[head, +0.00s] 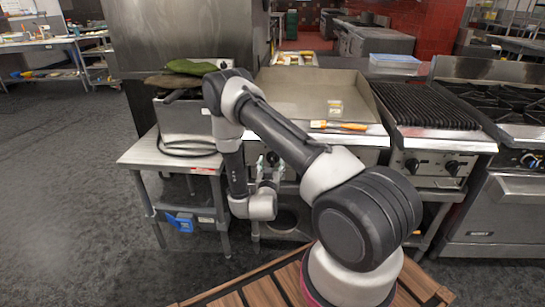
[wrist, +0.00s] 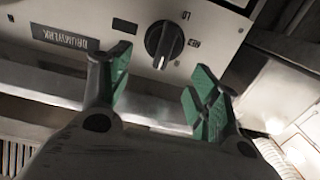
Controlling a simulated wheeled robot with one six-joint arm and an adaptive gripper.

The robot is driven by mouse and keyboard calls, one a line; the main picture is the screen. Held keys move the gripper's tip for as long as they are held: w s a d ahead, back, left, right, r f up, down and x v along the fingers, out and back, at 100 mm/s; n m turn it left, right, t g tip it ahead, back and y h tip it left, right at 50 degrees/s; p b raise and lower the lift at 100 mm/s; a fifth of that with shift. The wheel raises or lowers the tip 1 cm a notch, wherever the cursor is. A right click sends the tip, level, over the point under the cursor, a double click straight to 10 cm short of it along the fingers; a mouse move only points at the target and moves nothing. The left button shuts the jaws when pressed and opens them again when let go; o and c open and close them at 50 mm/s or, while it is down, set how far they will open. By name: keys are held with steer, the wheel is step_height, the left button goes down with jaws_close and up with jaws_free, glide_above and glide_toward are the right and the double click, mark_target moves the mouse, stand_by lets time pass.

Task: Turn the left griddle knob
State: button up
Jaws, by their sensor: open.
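The griddle (head: 300,92) is a flat steel plate on the counter, behind my arm in the head view. A black griddle knob (wrist: 165,44) with a pointer ridge sits on its pale front panel (wrist: 212,30) in the wrist view, where the label is upside down. My gripper (wrist: 160,86) is open, with green-padded fingers on either side of the knob's column in the picture. Nothing is between the fingers, and the knob shows beyond their tips, apparently apart from them. In the head view my gripper (head: 269,174) is low in front of the griddle's panel, partly hidden by my arm.
A charbroiler (head: 430,105) with two front knobs stands right of the griddle, and a stove (head: 515,115) is beyond it. A low steel table (head: 160,152) stands at left. An orange-handled brush (head: 340,126) lies on the griddle's front ledge. Open floor lies at left.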

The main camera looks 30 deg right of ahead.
steer(key=x, duration=0.6)
steer(key=shift+w+d, duration=0.15)
steer(key=shift+w, duration=0.1)
steer(key=shift+c, duration=0.3)
steer(key=c, duration=0.7)
